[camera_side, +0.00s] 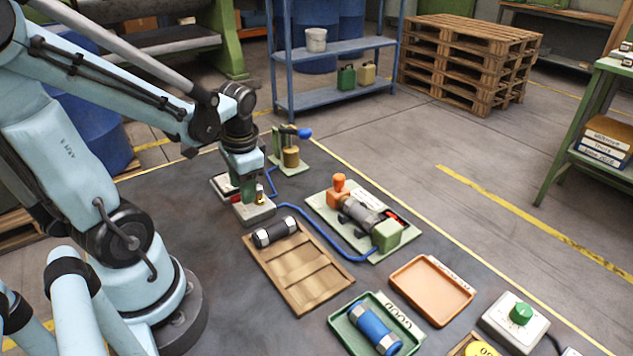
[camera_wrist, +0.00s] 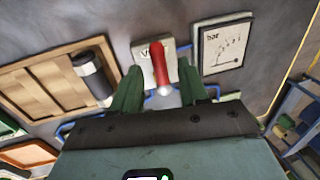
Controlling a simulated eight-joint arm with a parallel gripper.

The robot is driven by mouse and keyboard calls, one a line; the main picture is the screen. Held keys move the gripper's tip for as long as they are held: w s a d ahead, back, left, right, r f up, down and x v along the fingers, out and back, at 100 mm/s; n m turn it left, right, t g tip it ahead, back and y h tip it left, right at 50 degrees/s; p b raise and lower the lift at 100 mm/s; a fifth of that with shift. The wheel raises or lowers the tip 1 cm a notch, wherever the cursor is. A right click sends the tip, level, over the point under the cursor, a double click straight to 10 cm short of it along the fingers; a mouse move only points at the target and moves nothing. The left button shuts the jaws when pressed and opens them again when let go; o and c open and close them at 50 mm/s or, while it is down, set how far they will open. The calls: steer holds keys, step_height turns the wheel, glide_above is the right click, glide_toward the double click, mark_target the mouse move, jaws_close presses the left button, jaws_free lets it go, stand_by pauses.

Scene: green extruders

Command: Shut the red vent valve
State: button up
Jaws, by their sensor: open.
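The red vent valve's handle (camera_wrist: 160,68) shows in the wrist view, lying lengthwise between my fingers, its pale end toward my palm. It sits on a light plate (camera_wrist: 142,62) with partly covered lettering. My gripper (camera_wrist: 158,74) is open, with one green finger on each side of the handle; I cannot tell whether either touches it. In the side view my gripper (camera_side: 244,188) points down over the valve's grey base (camera_side: 254,212). The handle is mostly hidden there behind the fingers.
A gauge panel marked "bar" (camera_wrist: 225,46) lies close beside the valve. A blue hose (camera_side: 325,232) runs to a green-ended fixture (camera_side: 388,236). A wooden tray (camera_side: 305,280) with a dark cylinder (camera_side: 274,232) is in front. A blue-handled pump (camera_side: 291,150) stands behind.

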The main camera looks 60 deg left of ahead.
steer(key=shift+a+f, duration=0.1)
steer(key=shift+f, duration=0.45)
jaws_close()
